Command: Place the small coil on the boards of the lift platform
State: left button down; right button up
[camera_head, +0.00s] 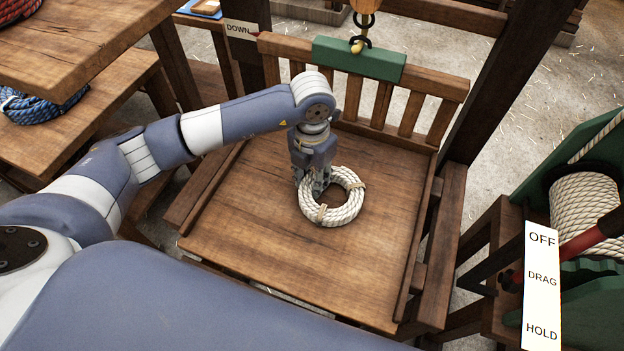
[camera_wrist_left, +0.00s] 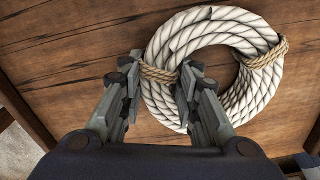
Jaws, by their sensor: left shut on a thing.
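The small coil (camera_head: 345,212) is a ring of white rope bound with tan ties. It lies flat at the boards of the lift platform (camera_head: 245,235), near their middle. Whether it rests fully on them or hangs just above is hard to tell. My left gripper (camera_head: 313,188) points down at the coil's left side. In the left wrist view its fingers (camera_wrist_left: 160,82) stand on either side of the rope at a tie, shut on the coil (camera_wrist_left: 255,88). My right gripper is out of view.
A slatted rail with a green block (camera_head: 358,60) and a hook closes the platform's far side. Low side rails edge the boards. Wooden shelves (camera_head: 90,45) with coloured coils stand left. A rope drum (camera_head: 585,210) and a lever with an OFF/DRAG/HOLD plate (camera_head: 541,285) stand right.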

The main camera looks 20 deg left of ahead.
pick_arm(q)
jog(key=c, duration=1.2)
grip_release()
jog(key=shift+r, duration=3.85)
